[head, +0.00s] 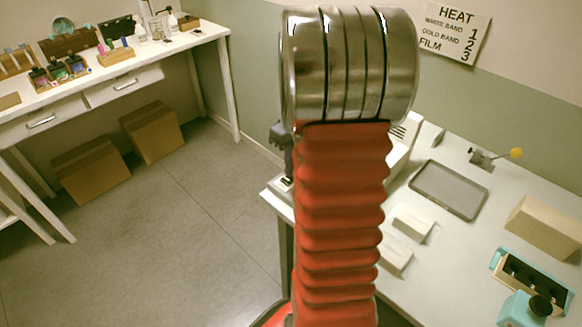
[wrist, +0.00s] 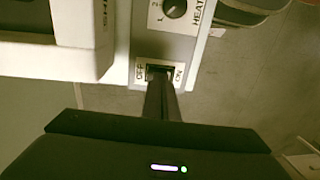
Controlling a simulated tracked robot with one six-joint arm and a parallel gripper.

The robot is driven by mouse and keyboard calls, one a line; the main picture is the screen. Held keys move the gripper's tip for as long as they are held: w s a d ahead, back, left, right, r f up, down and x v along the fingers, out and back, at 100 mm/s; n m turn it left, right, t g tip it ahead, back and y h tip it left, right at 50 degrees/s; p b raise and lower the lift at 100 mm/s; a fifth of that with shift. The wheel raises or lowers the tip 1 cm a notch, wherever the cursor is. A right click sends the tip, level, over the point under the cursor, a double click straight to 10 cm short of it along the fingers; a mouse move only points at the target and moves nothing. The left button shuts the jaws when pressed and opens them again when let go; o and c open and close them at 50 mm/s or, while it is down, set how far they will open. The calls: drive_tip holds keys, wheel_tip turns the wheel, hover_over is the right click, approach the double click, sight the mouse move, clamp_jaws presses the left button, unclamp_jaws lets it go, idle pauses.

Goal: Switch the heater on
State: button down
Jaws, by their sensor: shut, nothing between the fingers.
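The heater (wrist: 140,40) fills the top left of the wrist view, with a small panel holding a dark rocker switch (wrist: 157,70) between the labels OFF on the left and ON on the right. My gripper (wrist: 160,84) is shut and empty, its fingertips right at the switch and covering part of it. I cannot tell whether they touch it or which side is pressed. A dark dial (wrist: 174,8) marked HEAT sits above the switch. In the head view the heater (head: 402,148) is mostly hidden behind my arm, and my gripper (head: 283,165) shows at the bench's left end.
A wall sign (head: 455,32) lists heat numbers. The white bench (head: 445,235) holds a grey tray (head: 449,189), white blocks (head: 413,224), a tan box (head: 545,226) and a teal rack (head: 505,262). A shelf table (head: 185,45) with bottles stands far left. Floor between is clear.

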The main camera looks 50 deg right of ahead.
wheel_tip(320, 180, up, 13)
drive_tip(key=d, duration=0.2)
idle(0.3)
drive_tip(key=shift+r, duration=0.1)
